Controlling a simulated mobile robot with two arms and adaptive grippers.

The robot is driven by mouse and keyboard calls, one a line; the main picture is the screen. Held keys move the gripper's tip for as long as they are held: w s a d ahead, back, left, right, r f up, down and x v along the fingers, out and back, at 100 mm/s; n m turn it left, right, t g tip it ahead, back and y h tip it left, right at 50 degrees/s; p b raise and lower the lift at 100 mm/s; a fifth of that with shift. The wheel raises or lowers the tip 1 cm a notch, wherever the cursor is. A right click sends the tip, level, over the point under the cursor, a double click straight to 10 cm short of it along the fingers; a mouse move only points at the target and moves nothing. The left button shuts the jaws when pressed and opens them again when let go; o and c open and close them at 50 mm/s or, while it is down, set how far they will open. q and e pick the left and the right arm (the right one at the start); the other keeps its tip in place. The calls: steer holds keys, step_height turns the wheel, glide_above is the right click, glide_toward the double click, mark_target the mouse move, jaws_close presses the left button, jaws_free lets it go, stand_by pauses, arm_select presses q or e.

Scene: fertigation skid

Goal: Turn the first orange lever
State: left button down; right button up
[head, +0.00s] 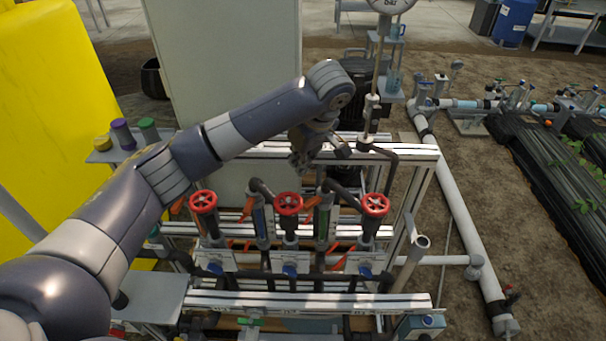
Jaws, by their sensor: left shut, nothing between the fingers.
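Several orange levers sit on the pipework of the skid. The leftmost orange lever (178,205) is beside the left red handwheel (203,201). Another orange lever (247,208) is left of the middle red handwheel (289,203), and one more orange lever (309,203) is just right of it. Smaller orange levers show lower down among the pipes. I cannot tell which one counts as first. My left gripper (299,167) is shut and empty, pointing down above the middle handwheel and apart from the levers. My right gripper is not in view.
A right red handwheel (375,205) stands on the same row. A pale cabinet (225,60) rises behind the frame, and a yellow tank (50,110) is at left. A gauge on a vertical pipe (374,85) stands right of my arm. Bare soil (455,275) lies at right.

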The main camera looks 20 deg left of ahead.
mark_target(320, 199)
arm_select(q)
steer(key=x, duration=0.9)
steer(key=shift+s+d+p, duration=0.35)
steer(key=shift+s+d, duration=0.2)
steer(key=shift+d, duration=0.3)
steer(key=shift+s+d+p, duration=0.35)
steer(key=shift+s+d, duration=0.15)
steer(key=shift+d, duration=0.35)
steer(key=shift+r, duration=0.15)
